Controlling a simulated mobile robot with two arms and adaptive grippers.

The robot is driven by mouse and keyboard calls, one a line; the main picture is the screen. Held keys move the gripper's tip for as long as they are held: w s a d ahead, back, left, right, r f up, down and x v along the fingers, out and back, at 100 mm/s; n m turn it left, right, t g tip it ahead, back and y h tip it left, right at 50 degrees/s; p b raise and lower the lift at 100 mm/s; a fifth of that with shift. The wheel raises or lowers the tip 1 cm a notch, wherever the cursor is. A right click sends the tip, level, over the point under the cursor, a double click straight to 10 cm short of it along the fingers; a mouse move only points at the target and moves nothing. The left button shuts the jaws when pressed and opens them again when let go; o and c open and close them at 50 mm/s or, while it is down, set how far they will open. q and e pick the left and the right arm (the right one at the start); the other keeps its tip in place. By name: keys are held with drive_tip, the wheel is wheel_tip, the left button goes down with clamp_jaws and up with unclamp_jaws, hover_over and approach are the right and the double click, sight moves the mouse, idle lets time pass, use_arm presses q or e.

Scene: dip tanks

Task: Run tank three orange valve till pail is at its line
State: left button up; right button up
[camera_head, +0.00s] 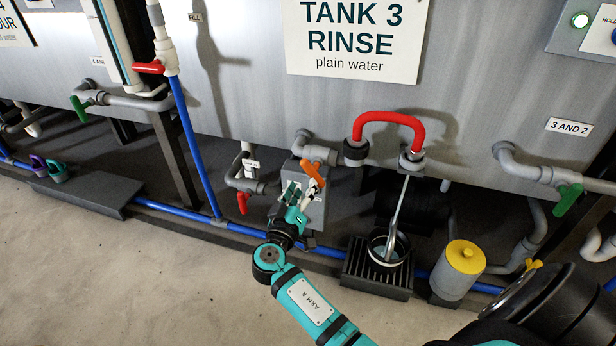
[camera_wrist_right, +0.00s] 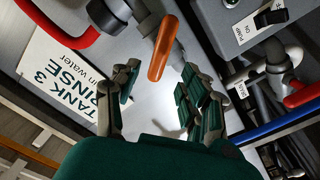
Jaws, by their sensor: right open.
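The orange valve handle (camera_head: 314,173) slants down on grey pipework at the front of tank three (camera_head: 250,100). My right gripper (camera_head: 301,192) is open at this handle. In the right wrist view the orange handle (camera_wrist_right: 163,48) lies between and just beyond the tips of the open fingers (camera_wrist_right: 160,72); contact cannot be told. The dark pail (camera_head: 376,250) stands upright on a black slatted stand under the spout. A pale streak, like running water, drops from the spout (camera_head: 411,160) into it. Its fill line cannot be made out. My left gripper is out of view.
A red pipe loop (camera_head: 388,118) is right of the orange handle; a small red valve handle (camera_head: 243,203) is lower left. A yellow-topped grey canister (camera_head: 458,272) stands right of the pail. A blue pipe (camera_head: 180,207) runs along the floor.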

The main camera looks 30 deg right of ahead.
drive_tip(key=shift+v, duration=2.3)
